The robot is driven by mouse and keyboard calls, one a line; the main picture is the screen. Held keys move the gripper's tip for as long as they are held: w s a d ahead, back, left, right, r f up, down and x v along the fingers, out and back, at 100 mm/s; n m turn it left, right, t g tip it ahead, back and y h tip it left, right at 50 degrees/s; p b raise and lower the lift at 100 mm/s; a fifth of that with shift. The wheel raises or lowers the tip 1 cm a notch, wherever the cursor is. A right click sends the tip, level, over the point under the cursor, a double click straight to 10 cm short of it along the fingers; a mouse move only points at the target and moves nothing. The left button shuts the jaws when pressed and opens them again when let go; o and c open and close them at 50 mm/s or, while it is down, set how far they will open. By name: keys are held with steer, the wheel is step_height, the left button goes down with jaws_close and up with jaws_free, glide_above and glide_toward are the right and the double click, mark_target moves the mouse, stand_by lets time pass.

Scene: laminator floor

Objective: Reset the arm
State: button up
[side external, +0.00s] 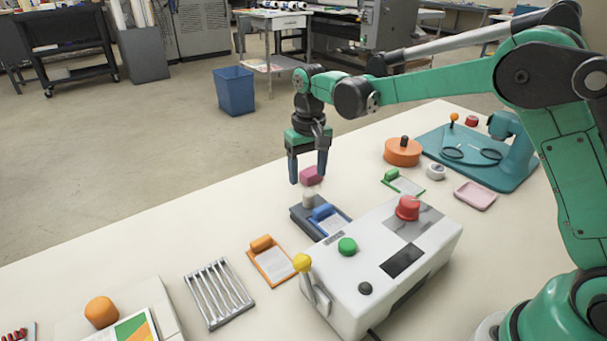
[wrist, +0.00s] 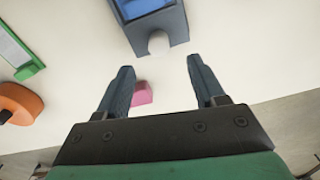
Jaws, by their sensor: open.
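My gripper (side external: 308,172) points down above the white table (side external: 150,238), near its far edge. Its two dark fingers are apart, and nothing is held between them. A pink block (side external: 312,175) lies close by, partly behind a finger in the side view. It also shows beside the left finger in the wrist view (wrist: 143,93). A dark blue-grey holder with a white knob (side external: 309,198) and a blue-clipped board (side external: 330,219) stands just in front of my gripper.
A white control box (side external: 385,262) with red, green and yellow knobs stands at the front. An orange clipboard (side external: 272,262), a metal rack (side external: 219,292), a green clipboard (side external: 402,182), an orange round piece (side external: 402,152) and a teal base (side external: 480,155) surround it. Table left of my gripper is clear.

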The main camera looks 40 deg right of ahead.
steer(key=shift+r, duration=0.15)
steer(key=s+r+t, duration=0.2)
steer(key=s, duration=0.3)
steer(key=s+d+r+n+t, duration=0.1)
steer(key=s+r+t, duration=0.1)
steer(key=s, duration=0.3)
steer(key=s+d+r+t, duration=0.1)
steer(key=s+r+t, duration=0.1)
steer(key=s, duration=0.3)
steer(key=shift+s+n+t, duration=0.3)
steer(key=shift+t, duration=0.1)
steer(key=shift+s+f, duration=0.2)
steer(key=shift+s, duration=0.05)
